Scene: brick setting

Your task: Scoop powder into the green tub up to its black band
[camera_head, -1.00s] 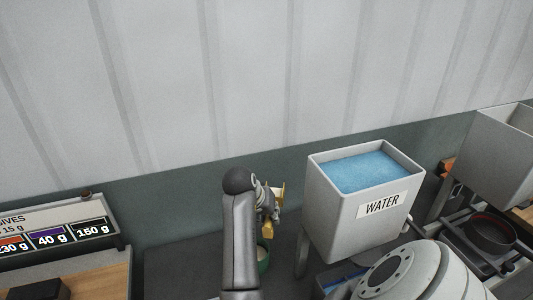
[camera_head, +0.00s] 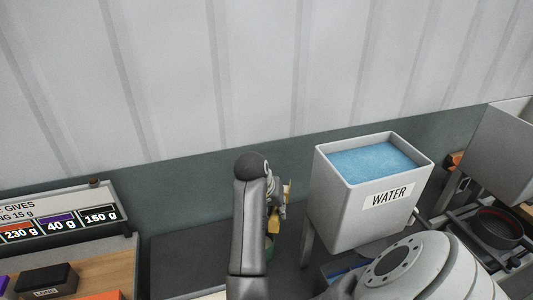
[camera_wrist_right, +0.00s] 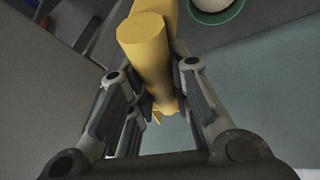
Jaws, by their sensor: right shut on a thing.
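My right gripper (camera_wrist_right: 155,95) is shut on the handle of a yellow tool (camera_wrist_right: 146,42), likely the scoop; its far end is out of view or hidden. In the head view the yellow tool (camera_head: 273,222) shows beside my grey arm, and the right gripper (camera_head: 277,204) is partly hidden. The green tub (camera_wrist_right: 190,11) is at the top edge of the right wrist view, cut off, with pale powder inside. In the head view only a sliver of the green tub (camera_head: 269,249) shows below the gripper. The black band cannot be made out. My left gripper is not seen.
A grey hopper labelled WATER (camera_head: 340,218), with blue content, stands right of the gripper. Another grey hopper (camera_head: 500,150) and a dark pan (camera_head: 499,228) are farther right. A sign board (camera_head: 60,205) with gram labels and a dark block (camera_head: 46,279) are at left.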

